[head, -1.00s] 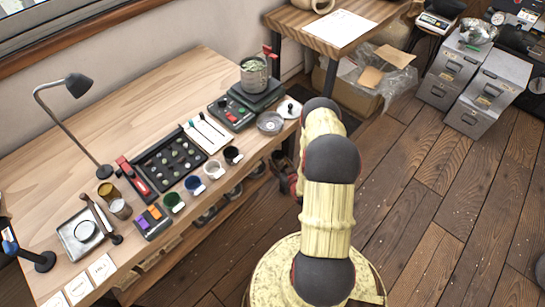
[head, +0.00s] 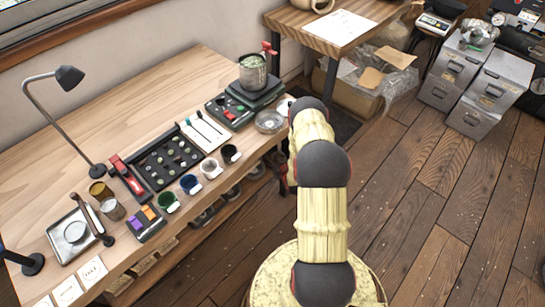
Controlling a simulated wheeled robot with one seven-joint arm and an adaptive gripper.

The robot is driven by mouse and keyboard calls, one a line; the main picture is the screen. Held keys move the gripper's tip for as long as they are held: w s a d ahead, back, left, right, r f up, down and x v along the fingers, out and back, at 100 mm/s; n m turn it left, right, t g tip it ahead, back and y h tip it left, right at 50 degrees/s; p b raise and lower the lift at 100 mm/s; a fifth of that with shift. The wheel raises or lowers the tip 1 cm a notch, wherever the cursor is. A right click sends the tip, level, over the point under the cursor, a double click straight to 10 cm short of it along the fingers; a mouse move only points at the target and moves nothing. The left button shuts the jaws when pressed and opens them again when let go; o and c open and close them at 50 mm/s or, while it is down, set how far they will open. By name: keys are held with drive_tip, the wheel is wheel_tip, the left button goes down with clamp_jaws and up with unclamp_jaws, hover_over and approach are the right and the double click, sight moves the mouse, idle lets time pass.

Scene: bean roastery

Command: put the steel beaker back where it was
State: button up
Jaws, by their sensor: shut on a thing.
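My arm rises in front of me and bends over beyond the bench's right front corner. Its far end is hidden behind my own links, so I do not see my gripper's fingers or anything in them. A dark and red piece just left of the arm, below the bench edge, seems to be part of my arm. A grey metal pot (head: 253,75) with green contents and a red part at its rim stands on a scale (head: 255,93) at the bench's back right. A small metal cup (head: 112,210) stands at the left front. I cannot tell whether either is the steel beaker.
The wooden bench (head: 130,110) has clear room at its back. A row of cups, a dark sample tray (head: 167,160), a shallow metal dish (head: 269,121) and a lamp (head: 68,78) stand on it. Metal drawer units (head: 490,95) and an open box (head: 350,95) are right.

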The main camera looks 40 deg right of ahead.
drive_tip(key=o, duration=1.1)
drive_tip(key=shift+c, duration=0.2)
drive_tip(key=shift+f, duration=0.1)
drive_tip(key=shift+s+r, duration=0.25)
drive_tip(key=shift+r, duration=0.05)
drive_tip(key=p+v, duration=0.4)
drive_tip(key=v, duration=0.7)
drive_tip(key=shift+s+a, duration=0.15)
drive_tip(key=shift+s, duration=0.05)
